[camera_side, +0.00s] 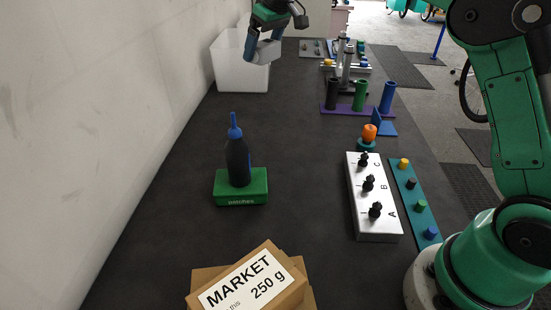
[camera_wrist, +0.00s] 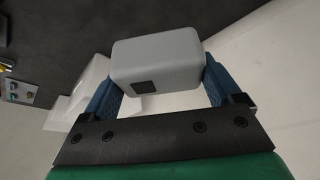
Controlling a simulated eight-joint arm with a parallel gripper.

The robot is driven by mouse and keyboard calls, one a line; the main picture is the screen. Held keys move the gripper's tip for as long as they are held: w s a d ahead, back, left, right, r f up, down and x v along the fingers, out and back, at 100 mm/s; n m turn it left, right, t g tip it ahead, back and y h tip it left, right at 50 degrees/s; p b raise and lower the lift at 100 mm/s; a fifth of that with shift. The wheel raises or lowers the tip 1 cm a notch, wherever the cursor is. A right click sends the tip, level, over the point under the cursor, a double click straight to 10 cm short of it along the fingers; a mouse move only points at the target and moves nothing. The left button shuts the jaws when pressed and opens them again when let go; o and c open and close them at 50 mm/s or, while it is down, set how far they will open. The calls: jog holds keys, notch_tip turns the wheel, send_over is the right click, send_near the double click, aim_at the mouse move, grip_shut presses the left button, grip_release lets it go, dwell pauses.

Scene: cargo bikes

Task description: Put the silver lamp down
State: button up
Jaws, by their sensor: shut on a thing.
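The silver lamp is a rounded grey box with a small dark square on one face. It fills the upper middle of the wrist view (camera_wrist: 165,62). My gripper (camera_wrist: 160,82) has its two blue fingers shut on the lamp's opposite sides. In the side view my gripper (camera_side: 264,44) is at the top, and the lamp (camera_side: 268,52) shows between its fingers, tilted and held up off the bench. There the lamp overlaps the right rim of a white bin (camera_side: 238,78); I cannot tell whether it is over the bin or beside it.
The dark bench (camera_side: 300,200) is widely bare in the middle. A dark bottle (camera_side: 238,160) stands on a green patches box (camera_side: 240,190). A MARKET carton (camera_side: 250,285) lies in front. A silver switch box (camera_side: 375,220) and a purple rack (camera_side: 355,109) line the right. A wall bounds the left.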

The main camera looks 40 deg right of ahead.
jog(key=d+m+h, duration=0.1)
jog(key=d+m, duration=0.1)
jog(key=d, duration=0.8)
send_over(291, 125)
jog(key=s, duration=0.1)
notch_tip(291, 125, down, 16)
jog(key=shift+s+f, duration=0.1)
jog(key=shift+s, duration=0.05)
jog(key=shift+f, duration=2.05)
jog(key=o, duration=1.2)
jog(key=shift+f, duration=0.15)
